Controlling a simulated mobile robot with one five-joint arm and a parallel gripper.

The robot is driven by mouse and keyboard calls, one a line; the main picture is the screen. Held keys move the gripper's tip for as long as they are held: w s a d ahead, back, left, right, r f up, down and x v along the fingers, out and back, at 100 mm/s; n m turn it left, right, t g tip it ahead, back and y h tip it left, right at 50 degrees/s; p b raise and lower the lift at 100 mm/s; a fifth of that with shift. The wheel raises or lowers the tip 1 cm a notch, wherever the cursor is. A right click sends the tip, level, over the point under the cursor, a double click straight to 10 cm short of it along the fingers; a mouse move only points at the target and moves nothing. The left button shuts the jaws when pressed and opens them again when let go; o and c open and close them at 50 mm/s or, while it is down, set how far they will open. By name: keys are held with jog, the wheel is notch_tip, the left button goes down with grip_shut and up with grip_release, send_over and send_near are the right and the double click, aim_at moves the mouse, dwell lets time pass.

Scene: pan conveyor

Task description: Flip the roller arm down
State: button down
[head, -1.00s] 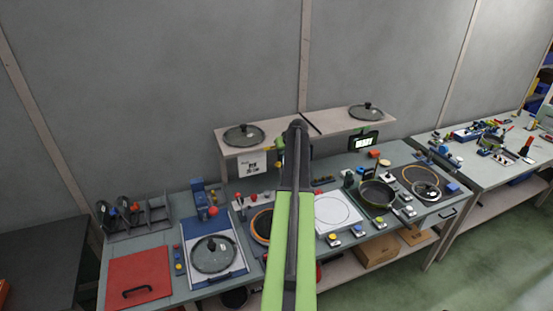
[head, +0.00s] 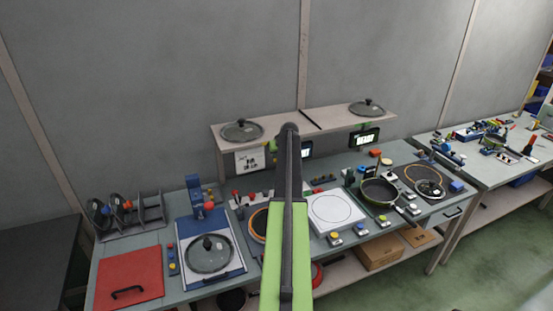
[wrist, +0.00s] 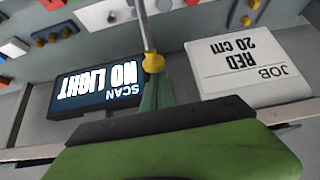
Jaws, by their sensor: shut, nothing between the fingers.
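My gripper (wrist: 157,92) shows in the wrist view as narrow green fingers, shut and empty. A thin grey rod with a yellow knob (wrist: 153,62) lies just beyond the fingertips. I cannot tell whether they touch, or whether this is the roller arm. In the head view my own arm hides much of the bench middle; a small green and yellow bit (head: 271,146) shows beside it. A blue upright unit (head: 195,193) with a red ball (head: 209,206) stands behind the blue board at left. No part is clearly recognisable as the roller arm.
A dark display (wrist: 98,84) reading "NO LIGHT" and a white job card (wrist: 248,68) reading "RED 20 CM" flank my gripper. Lids (head: 242,130) sit on the shelf (head: 330,118). A pan (head: 380,193), white plate (head: 336,210) and red panel (head: 130,278) occupy the bench.

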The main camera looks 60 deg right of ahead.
jog(key=shift+a, duration=0.5)
jog(key=shift+d, duration=0.2)
jog(key=shift+s+f+b, duration=0.1)
jog(key=shift+s+b, duration=0.25)
jog(key=shift+s, duration=0.05)
jog(key=s+a+f+t+h+b, duration=0.3)
jog(key=s+a+t+h+b, duration=0.15)
jog(key=s+a+b, duration=0.65)
jog(key=s+a+f+b, duration=0.2)
jog(key=s+f+b, duration=0.4)
jog(key=f+b, duration=0.4)
jog(key=shift+s+f+y+b, duration=0.2)
jog(key=shift+y+b, duration=0.25)
jog(key=shift+b, duration=0.65)
jog(key=shift+d+r+t, duration=0.1)
jog(key=shift+t, duration=0.25)
